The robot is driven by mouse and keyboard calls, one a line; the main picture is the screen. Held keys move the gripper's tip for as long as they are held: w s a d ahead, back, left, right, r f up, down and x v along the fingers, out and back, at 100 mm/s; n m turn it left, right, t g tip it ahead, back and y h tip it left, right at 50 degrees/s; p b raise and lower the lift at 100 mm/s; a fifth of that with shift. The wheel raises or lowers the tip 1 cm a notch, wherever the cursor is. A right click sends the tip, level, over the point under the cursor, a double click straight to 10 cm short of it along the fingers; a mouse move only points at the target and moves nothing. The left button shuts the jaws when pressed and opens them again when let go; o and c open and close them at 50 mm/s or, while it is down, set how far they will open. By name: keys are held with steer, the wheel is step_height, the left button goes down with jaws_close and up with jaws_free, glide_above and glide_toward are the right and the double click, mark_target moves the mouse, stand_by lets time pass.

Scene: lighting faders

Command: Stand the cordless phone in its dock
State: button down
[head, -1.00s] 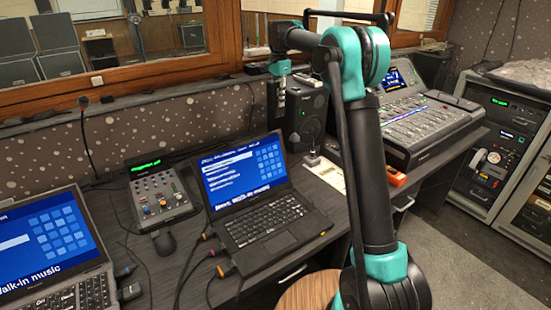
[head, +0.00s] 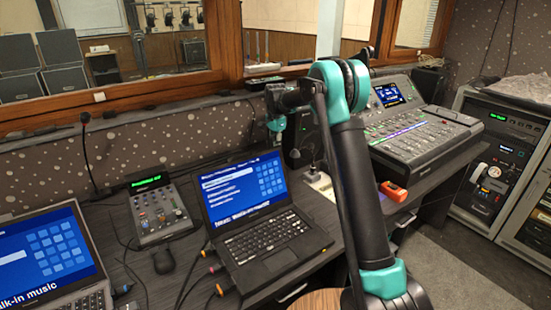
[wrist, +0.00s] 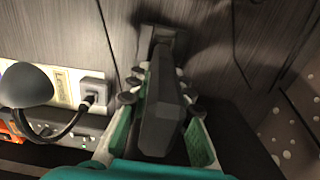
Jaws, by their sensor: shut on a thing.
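In the wrist view, my gripper (wrist: 162,98) is shut on a dark grey, faceted long body, which I take to be the cordless phone (wrist: 160,108). A finger with teal pads lies on each side of it. Just past its far end is a dark, squarish piece (wrist: 163,38) on the grey wood-grain surface. This may be the dock; I cannot tell whether the phone touches it. In the head view, my gripper (head: 276,124) is low behind the open laptop, and the phone cannot be made out there.
The laptop (head: 262,232) stands in front of my gripper. A small mixer (head: 160,212) is left, and a large lighting console (head: 425,135) right. An orange device (head: 393,192) lies near the desk edge. The wrist view shows a grey dome (wrist: 28,85) and a cabled plug (wrist: 95,90).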

steer(key=shift+f, duration=2)
steer(key=shift+f, duration=0.15)
steer(key=c, duration=1.3)
jaws_free()
steer(key=shift+c, duration=0.2)
step_height(320, 180, up, 12)
steer(key=shift+r, duration=0.2)
